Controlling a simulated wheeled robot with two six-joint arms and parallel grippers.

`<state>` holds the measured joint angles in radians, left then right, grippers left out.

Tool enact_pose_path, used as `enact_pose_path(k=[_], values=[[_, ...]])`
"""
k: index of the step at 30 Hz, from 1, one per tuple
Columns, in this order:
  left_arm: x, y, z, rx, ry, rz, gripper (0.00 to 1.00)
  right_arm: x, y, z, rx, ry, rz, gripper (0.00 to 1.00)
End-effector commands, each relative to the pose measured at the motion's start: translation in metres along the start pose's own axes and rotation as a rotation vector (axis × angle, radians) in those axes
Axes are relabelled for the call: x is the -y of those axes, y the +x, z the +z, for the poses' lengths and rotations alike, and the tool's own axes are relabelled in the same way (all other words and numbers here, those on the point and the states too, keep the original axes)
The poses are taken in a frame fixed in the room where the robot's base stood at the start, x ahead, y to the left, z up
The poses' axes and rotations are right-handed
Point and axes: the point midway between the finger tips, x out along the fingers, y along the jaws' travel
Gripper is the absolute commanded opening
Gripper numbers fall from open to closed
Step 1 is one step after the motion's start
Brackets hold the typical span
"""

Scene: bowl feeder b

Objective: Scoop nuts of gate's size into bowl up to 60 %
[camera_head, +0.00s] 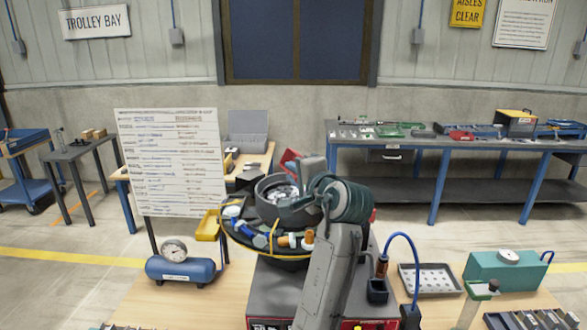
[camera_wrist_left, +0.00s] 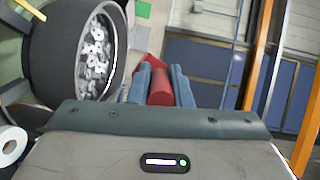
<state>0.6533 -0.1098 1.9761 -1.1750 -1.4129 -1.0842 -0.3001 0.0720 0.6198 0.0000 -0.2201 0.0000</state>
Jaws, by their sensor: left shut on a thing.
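The dark feeder bowl (camera_head: 268,188) stands mid-table with a heap of pale metal nuts (camera_head: 283,192) inside. In the left wrist view the bowl (camera_wrist_left: 48,50) is at the upper left, with loose nuts (camera_wrist_left: 97,48) inside. My left gripper (camera_wrist_left: 161,68) is shut on a red handle (camera_wrist_left: 160,88), likely the scoop's. A red part (camera_head: 290,158) shows beyond the bowl in the head view. The gripper is beside the bowl, outside its rim in the wrist view. The scoop's far end is mostly hidden, so its load cannot be told. My right gripper is not in view.
A curved track (camera_head: 262,252) with coloured items runs around the bowl's front. A blue air tank (camera_head: 183,270) with a gauge, a written board (camera_head: 170,160), a perforated tray (camera_head: 430,281) and a teal box (camera_head: 508,271) stand around. My left arm covers the bowl's right side.

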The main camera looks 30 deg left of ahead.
Motion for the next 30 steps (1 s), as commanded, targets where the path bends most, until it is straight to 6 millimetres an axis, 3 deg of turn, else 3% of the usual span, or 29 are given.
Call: enact_pose_path(k=[1, 18, 20, 30], values=[[0.009, -0.001, -0.002, 0.004, 0.034, -0.002, 0.0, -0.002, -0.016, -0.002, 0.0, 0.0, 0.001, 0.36], [0.034, -0.006, -0.019, 0.059, 0.481, -0.042, 0.0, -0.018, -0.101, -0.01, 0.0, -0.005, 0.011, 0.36], [0.031, -0.006, -0.022, 0.069, 0.563, -0.051, 0.0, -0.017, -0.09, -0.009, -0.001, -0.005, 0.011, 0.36], [0.053, -0.01, -0.037, 0.122, 0.986, -0.087, 0.0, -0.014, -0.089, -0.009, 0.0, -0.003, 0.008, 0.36]])
